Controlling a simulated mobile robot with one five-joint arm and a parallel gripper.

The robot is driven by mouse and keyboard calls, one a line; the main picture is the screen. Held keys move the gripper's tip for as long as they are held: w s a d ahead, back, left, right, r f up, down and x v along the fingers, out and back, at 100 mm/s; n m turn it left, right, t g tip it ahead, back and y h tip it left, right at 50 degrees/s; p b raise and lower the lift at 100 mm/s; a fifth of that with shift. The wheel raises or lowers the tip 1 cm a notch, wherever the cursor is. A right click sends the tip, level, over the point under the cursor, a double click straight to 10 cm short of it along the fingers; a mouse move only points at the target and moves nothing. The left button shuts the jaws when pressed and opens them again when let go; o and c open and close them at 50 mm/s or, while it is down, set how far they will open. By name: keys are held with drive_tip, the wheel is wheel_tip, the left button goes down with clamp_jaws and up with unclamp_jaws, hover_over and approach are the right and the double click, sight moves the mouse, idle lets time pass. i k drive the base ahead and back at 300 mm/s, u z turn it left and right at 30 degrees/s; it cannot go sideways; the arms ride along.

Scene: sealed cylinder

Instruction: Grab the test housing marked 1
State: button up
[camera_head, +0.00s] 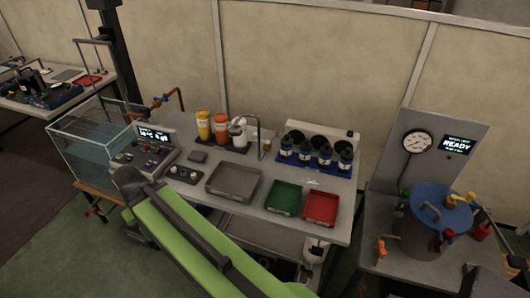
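Several dark cylindrical housings with pale labels stand upright in a row in a blue rack (312,166) at the back right of the middle bench. The leftmost housing (286,147) and the rightmost housing (345,160) both show. The marks on their labels are too small to read, so I cannot tell which is number 1. My green and black arm crosses the lower middle of the view, in front of the bench. I cannot make out my gripper's fingers.
On the bench are a grey tray (234,182), a green bin (284,198), a red bin (321,208), orange and yellow bottles, and a control box (146,150). A water tank (92,138) stands left. A blue-lidded vessel (440,207) with a gauge (417,142) stands right.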

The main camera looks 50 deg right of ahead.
sight(286, 142)
drive_tip(key=z, duration=0.05)
drive_tip(key=i, duration=1)
drive_tip(key=u, duration=0.05)
